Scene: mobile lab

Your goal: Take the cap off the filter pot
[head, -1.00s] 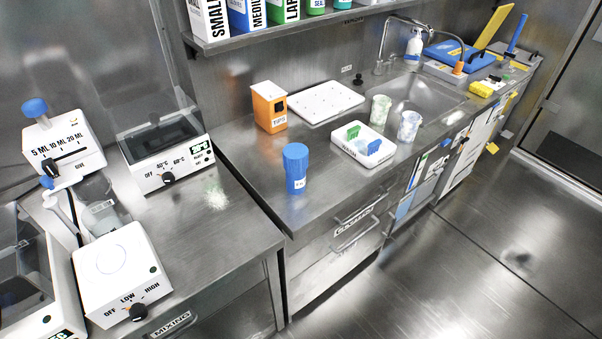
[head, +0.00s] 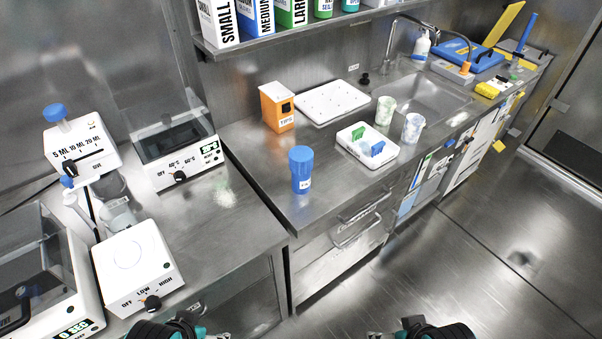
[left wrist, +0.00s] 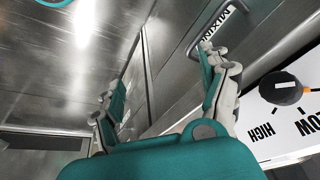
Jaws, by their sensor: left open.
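The filter pot (head: 302,183) is blue with a blue cap (head: 301,154) on top and a small white label. It stands upright near the front left corner of the sink counter in the head view. My left gripper (left wrist: 156,76) is open and empty in the left wrist view, over the front of the mixing bench. In the head view, only parts of my two grippers show at the bottom edge, far from the pot. My right gripper (head: 392,333) is cut off there, and its fingers cannot be judged.
An orange tips box (head: 277,107), a white perforated board (head: 333,101), a white tray (head: 352,137) and two speckled cups (head: 385,111) stand behind and right of the pot. A stirrer with a knob (head: 135,269) and other devices fill the left bench. The floor is clear.

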